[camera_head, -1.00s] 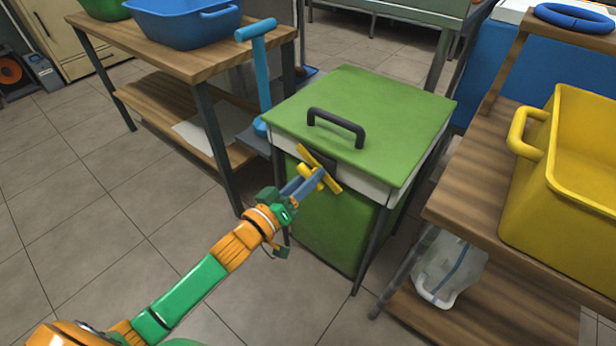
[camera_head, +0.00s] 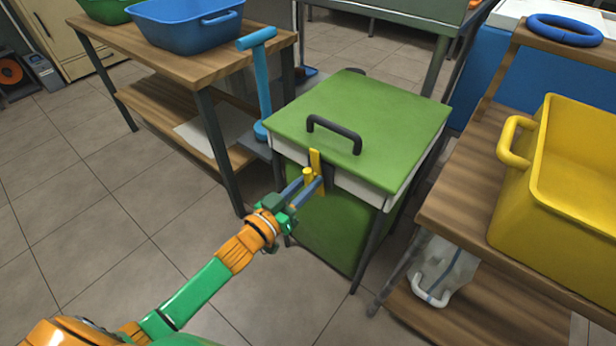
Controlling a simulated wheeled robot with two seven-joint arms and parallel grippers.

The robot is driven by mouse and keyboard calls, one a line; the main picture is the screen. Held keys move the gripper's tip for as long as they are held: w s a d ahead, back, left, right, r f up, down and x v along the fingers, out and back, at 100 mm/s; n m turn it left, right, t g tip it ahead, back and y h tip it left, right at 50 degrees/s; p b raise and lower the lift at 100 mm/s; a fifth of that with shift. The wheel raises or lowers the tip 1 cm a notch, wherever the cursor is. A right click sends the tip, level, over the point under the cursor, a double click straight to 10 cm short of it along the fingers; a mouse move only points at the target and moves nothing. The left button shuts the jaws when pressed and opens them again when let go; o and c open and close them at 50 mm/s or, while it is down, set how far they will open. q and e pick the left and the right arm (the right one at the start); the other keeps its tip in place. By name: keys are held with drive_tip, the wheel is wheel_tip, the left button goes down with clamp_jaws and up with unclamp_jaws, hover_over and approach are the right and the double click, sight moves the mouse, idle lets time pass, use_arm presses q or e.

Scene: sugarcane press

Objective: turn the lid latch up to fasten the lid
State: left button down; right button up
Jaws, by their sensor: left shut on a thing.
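The green press box (camera_head: 330,225) stands in the middle, with its green lid (camera_head: 375,110) lying closed on top. A black handle (camera_head: 334,132) is on the lid. The yellow lid latch (camera_head: 315,161) is on the front of the box below the lid's front edge, and it now points upright. My left gripper (camera_head: 313,186) is shut on the latch, its fingers around the lower part. A dark plate shows behind the latch. My right gripper is not in view.
A wooden table with a blue tub (camera_head: 188,20) stands at the left. A blue T-handle (camera_head: 260,80) rises beside the box. A wooden rack with a yellow tub (camera_head: 560,190) stands close at the right. Floor in front of the box is clear.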

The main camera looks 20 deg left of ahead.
use_arm(q)
drive_tip(key=m+p, duration=0.1)
drive_tip(key=m, duration=0.2)
drive_tip(key=shift+r+m+p, duration=0.15)
drive_tip(key=shift+m+p, duration=0.15)
drive_tip(key=m+p, duration=0.1)
drive_tip(key=m, duration=0.2)
drive_tip(key=shift+m, duration=0.3)
drive_tip(key=c, duration=1.6)
unclamp_jaws()
drive_tip(key=m, duration=0.4)
drive_tip(key=c, duration=1.4)
unclamp_jaws()
drive_tip(key=shift+m+p, duration=0.3)
drive_tip(key=shift+m, duration=0.4)
drive_tip(key=shift+o, duration=0.4)
drive_tip(key=shift+m, duration=0.3)
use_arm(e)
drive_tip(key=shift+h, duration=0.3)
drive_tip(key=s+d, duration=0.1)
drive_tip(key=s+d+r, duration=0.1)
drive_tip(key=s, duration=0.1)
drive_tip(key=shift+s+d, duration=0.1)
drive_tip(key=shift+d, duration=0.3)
use_arm(q)
drive_tip(key=shift+o, duration=0.3)
drive_tip(key=o, duration=1.2)
